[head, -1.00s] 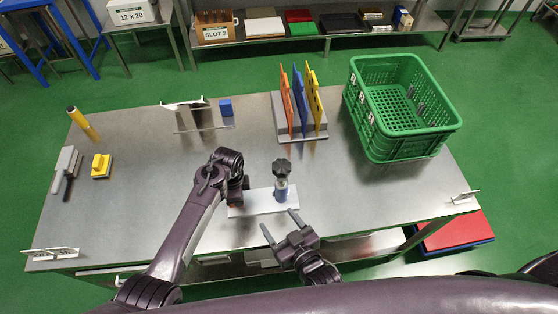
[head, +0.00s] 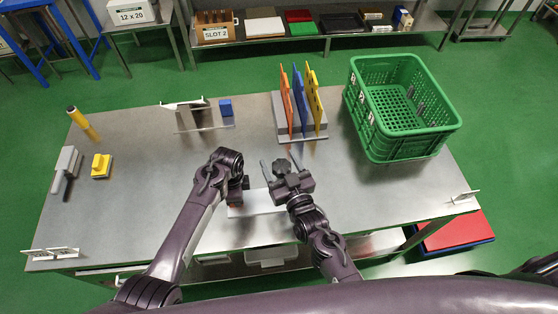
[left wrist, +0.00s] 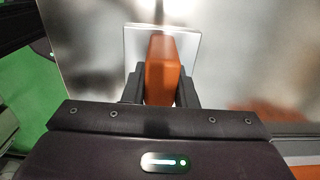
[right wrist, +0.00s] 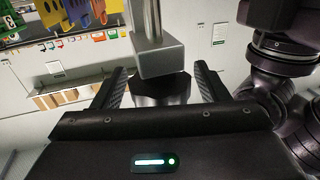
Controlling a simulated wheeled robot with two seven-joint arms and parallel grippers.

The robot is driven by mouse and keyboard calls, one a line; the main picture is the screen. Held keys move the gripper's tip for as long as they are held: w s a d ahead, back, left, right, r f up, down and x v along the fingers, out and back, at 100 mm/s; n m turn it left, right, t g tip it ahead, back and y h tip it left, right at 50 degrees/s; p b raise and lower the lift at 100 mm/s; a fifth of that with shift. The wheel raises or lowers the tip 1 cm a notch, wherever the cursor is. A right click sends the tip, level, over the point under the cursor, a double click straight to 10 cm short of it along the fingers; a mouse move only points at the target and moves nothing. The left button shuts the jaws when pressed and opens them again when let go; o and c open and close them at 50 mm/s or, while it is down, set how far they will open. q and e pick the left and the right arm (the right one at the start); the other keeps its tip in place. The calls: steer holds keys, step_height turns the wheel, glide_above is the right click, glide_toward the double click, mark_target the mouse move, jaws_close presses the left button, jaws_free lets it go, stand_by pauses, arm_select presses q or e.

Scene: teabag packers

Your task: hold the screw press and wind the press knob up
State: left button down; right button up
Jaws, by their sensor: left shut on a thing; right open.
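The screw press has a white base plate (head: 262,203) near the table's front edge, with an orange block (left wrist: 163,72) at its left end. Its dark press knob (head: 281,166) stands over the plate's right part; the post below it is mostly hidden by my right gripper in the head view. My left gripper (left wrist: 160,88) is shut on the orange block. My right gripper (head: 281,163) is open, with its fingers on either side of the knob. In the right wrist view the dark knob (right wrist: 160,88) lies between the fingers, apparently with gaps, beside a grey block (right wrist: 160,60).
A rack with orange, blue and yellow boards (head: 298,100) stands behind the press. A green crate (head: 400,130) is at the right rear. A blue cube (head: 226,107) and a yellow block (head: 101,165) lie further left. The table's middle left is clear.

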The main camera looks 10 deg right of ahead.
steer(key=shift+w+a, duration=0.1)
steer(key=shift+w, duration=0.25)
steer(key=shift+c, duration=0.4)
steer(key=c, duration=0.9)
steer(key=shift+n+y, duration=0.4)
steer(key=shift+y, duration=0.2)
